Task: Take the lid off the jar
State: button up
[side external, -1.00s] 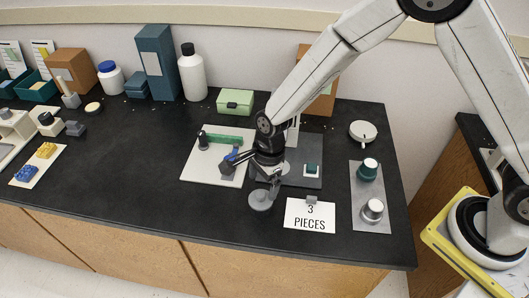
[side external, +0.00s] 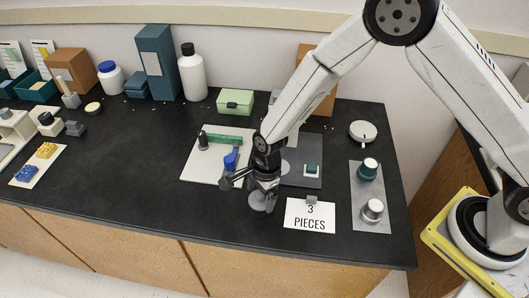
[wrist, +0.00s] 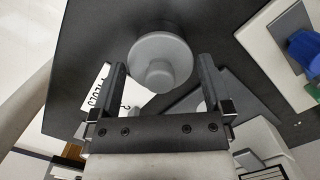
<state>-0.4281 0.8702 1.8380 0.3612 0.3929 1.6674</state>
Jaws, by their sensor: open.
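The jar (wrist: 158,26) is a small dark grey round body, seen from above in the wrist view. Its paler grey round lid (wrist: 140,52) has a raised knob in the middle and sits on it. In the side view the lidded jar (side external: 258,206) stands near the counter's front edge, partly hidden by my gripper. My gripper (side external: 264,188) is open above it, pointing down. In the wrist view the two fingers (wrist: 162,72) are spread wide to either side of the lid, with clear gaps and no visible contact.
Behind are a white board (side external: 200,171) with a blue piece (side external: 231,160) and a green bar (side external: 224,139). A grey panel with two knobs (side external: 358,212) lies further right.

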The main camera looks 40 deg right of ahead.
jog(key=c, duration=0.9)
jog(key=shift+r, duration=0.1)
jog(key=shift+r, duration=0.6)
jog(key=shift+s+d+r, duration=0.9)
jog(key=shift+s+r, duration=1.05)
jog(key=shift+s, duration=0.2)
jog(key=shift+s+d+r, duration=0.85)
jog(key=shift+s+r, duration=1.05)
jog(key=shift+s, duration=0.3)
jog(key=shift+s+d+r, duration=0.9)
jog(key=shift+s+r, duration=1.05)
jog(key=shift+s, duration=0.2)
